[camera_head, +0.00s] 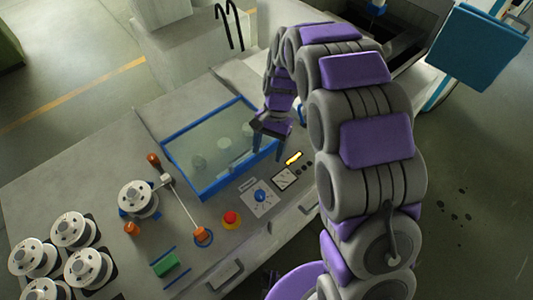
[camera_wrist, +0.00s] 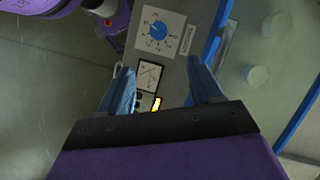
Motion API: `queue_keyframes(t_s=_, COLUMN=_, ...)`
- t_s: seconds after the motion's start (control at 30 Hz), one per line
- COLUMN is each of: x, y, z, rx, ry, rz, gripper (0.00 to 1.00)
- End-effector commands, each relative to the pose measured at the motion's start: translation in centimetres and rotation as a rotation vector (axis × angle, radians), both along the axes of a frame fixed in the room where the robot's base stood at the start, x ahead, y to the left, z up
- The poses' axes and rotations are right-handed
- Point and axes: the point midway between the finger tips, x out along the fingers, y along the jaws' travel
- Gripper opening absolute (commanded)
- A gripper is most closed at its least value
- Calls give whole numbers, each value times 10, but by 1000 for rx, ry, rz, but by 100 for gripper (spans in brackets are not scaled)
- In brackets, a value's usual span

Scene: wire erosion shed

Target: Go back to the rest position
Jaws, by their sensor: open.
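My gripper (camera_head: 268,146) hangs over the right end of the blue-framed glass window (camera_head: 190,190) on the grey machine top. In the wrist view my gripper (camera_wrist: 163,82) shows two blue fingers spread apart, with nothing between them. Beyond the fingers, the wrist view shows a blue dial on a white plate (camera_wrist: 160,32), a small meter (camera_wrist: 149,75) and a lit yellow indicator (camera_wrist: 156,104). My fingers look apart from the panel, though the exact height is hard to tell.
Several white spools (camera_head: 74,230) stand at the left. A teal box (camera_head: 476,46) is at the upper right. Open floor lies at the right.

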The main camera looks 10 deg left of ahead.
Motion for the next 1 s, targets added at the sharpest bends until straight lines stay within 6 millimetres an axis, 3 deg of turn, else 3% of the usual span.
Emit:
queue_keyframes(t_s=0.6, x=-1, y=-4, z=4, rx=2, ry=-8, rz=2, gripper=65)
queue_keyframes(t_s=0.77, x=-14, y=-28, z=22, rx=7, ry=-34, rz=17, gripper=65)
queue_keyframes(t_s=1.0, x=-53, y=-81, z=56, rx=11, ry=-88, rz=62, gripper=65)
